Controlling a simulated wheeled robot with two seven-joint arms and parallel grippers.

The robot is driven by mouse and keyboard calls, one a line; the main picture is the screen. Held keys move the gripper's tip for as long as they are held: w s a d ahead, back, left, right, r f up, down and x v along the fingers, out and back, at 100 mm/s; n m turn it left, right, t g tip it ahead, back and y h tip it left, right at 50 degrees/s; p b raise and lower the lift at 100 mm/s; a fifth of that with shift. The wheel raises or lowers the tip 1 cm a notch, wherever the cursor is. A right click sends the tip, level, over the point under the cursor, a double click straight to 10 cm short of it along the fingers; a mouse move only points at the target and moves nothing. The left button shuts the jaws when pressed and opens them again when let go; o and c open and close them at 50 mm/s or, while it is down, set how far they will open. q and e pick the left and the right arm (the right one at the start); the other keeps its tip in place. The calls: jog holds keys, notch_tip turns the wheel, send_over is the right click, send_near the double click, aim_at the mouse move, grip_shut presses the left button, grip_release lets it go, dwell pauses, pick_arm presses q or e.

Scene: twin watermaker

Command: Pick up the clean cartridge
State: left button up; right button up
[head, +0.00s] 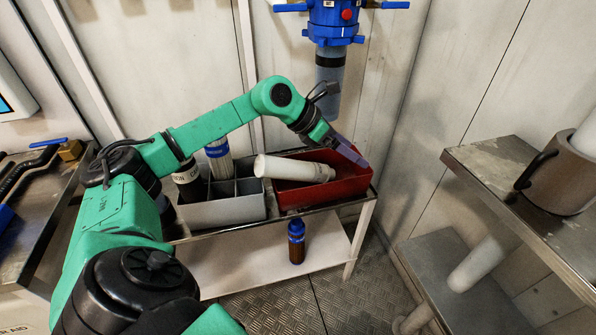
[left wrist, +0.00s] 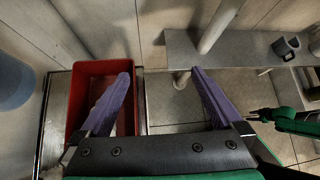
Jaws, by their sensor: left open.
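A pale cartridge with a blue band (head: 218,158) and one with a black label (head: 187,180) stand in the grey divided box (head: 225,212); I cannot tell which is the clean one. My left gripper (head: 350,155) is open and empty at the red bin's far right. In the left wrist view its purple fingers (left wrist: 160,76) straddle the red bin's right wall (left wrist: 139,105). Part of my right arm shows there, with its gripper (left wrist: 254,115) small and dark.
A blue filter head (head: 335,22) with a grey cylinder (head: 329,68) hangs on the wall above the bin. A blue-capped brown bottle (head: 296,243) stands on the lower shelf. A metal bench (head: 490,160) with a brown mug-like vessel (head: 560,178) is at right.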

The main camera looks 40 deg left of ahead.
aim_at(298, 168)
pick_arm(q)
jog(key=s+a+g+y, duration=0.1)
jog(key=s+a+y, duration=0.1)
jog(key=a, duration=0.3)
jog(key=s+a+g+y, duration=0.1)
jog(key=s+a+y, duration=0.1)
jog(key=a, duration=0.4)
jog(key=s+a+y, duration=0.1)
jog(key=s+a, duration=0.1)
jog(key=a, duration=0.3)
jog(key=shift+a+r+n+g+y, duration=0.1)
jog(key=shift+a+n+g+y, duration=0.05)
jog(key=shift+n+g+y, duration=0.2)
jog(key=x, duration=1.4)
jog(key=shift+b, duration=0.35)
jog(key=shift+f, duration=0.25)
pick_arm(e)
jog(key=shift+w+a, duration=0.15)
jog(key=shift+w, duration=0.55)
pick_arm(q)
jog(key=shift+f, duration=0.15)
